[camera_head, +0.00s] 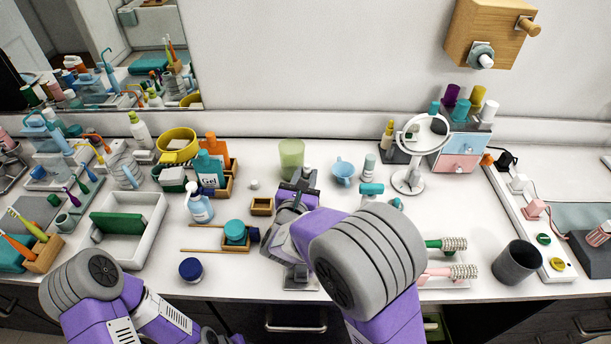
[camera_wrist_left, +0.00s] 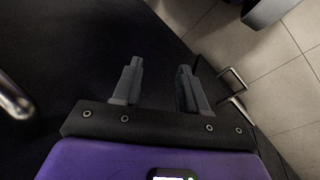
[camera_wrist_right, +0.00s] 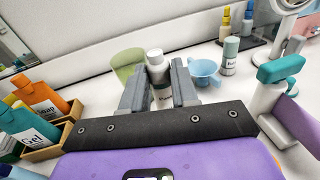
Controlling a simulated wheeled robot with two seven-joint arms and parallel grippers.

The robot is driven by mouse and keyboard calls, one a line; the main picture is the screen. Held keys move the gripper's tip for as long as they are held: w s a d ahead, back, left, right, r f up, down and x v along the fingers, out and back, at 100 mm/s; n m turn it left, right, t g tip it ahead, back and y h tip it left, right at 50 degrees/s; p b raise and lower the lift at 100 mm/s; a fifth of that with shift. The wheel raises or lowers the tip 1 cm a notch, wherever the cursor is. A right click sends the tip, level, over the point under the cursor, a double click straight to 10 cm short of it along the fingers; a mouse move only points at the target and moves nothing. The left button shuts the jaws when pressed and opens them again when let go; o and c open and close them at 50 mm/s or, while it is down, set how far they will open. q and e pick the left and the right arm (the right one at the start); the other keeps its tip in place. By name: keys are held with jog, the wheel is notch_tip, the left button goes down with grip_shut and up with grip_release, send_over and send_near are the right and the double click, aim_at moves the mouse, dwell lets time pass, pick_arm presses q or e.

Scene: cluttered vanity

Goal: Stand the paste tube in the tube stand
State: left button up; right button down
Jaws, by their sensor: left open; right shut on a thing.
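In the head view this gripper (camera_head: 298,188) is over the middle of the counter and mostly hides the tube. A small square wooden holder (camera_head: 262,206) with an open top stands just left of the gripper; I cannot tell whether it is the tube stand. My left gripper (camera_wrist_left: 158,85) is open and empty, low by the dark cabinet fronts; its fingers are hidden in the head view.
A green cup (camera_head: 291,153) and a light blue cup (camera_head: 343,171) stand behind the right gripper. A round mirror (camera_head: 421,135) is farther right. A gel bottle (camera_head: 208,168) and a pump bottle (camera_head: 198,205) stand left. The counter front by the blue jar (camera_head: 191,269) is partly clear.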

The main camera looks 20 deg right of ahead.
jog(key=shift+f, duration=0.35)
jog(key=c, duration=0.8)
grip_release()
jog(key=p+v, duration=0.1)
jog(key=v, duration=0.6)
jog(key=shift+s+a, duration=0.15)
jog(key=shift+s, duration=0.15)
